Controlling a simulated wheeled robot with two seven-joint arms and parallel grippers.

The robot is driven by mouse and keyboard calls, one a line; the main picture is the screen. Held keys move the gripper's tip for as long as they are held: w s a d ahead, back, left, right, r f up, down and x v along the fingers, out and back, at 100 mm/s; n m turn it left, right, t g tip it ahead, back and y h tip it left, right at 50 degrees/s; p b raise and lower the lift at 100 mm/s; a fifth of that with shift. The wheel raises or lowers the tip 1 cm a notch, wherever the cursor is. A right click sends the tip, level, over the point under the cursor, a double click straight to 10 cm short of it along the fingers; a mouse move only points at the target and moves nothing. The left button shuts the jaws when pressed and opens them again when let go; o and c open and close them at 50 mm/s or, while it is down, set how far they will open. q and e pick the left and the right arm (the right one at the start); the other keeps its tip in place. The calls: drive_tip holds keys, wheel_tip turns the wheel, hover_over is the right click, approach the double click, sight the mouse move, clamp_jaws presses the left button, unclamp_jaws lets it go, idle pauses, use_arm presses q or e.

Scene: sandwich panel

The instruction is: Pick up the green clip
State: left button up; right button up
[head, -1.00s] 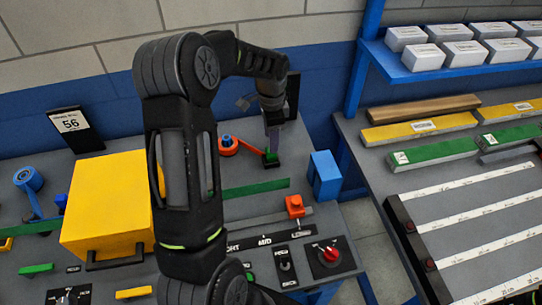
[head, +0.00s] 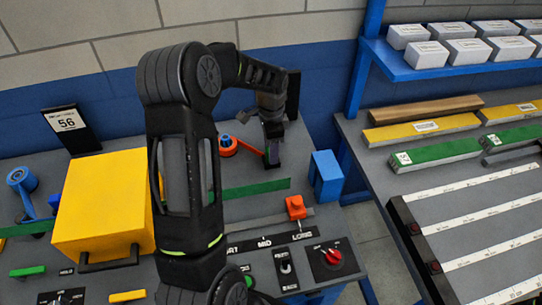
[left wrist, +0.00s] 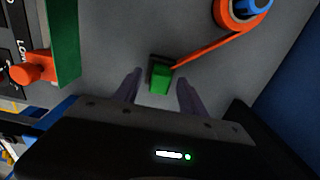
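The green clip (left wrist: 160,78) shows in the left wrist view as a small green block beside the end of a thin orange arm (left wrist: 200,52). My left gripper (left wrist: 157,88) is open there, with one finger to each side of the clip's near end. I cannot tell whether the fingers touch it. In the head view my left gripper (head: 272,158) points down at the back of the grey bench, and it hides the clip. My right gripper is not in view.
The orange and blue reel (head: 227,145) stands just left of the gripper. A blue block (head: 325,176) is to its right, and a green strip (head: 257,188) lies in front. A yellow box (head: 100,205) is on the left. The blue wall rises close behind.

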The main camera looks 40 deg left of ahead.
use_arm(q)
clamp_jaws()
idle(0.3)
idle(0.3)
drive_tip(key=shift+r+p, duration=0.4)
drive_tip(key=shift+r, duration=0.15)
wheel_tip(320, 180, up, 5)
drive_tip(key=p, duration=0.3)
drive_tip(key=shift+f, duration=0.2)
wheel_tip(320, 180, up, 4)
drive_tip(key=shift+f, duration=0.25)
drive_tip(key=shift+r, duration=0.4)
drive_tip(key=shift+r, duration=0.1)
drive_tip(key=shift+r, duration=0.4)
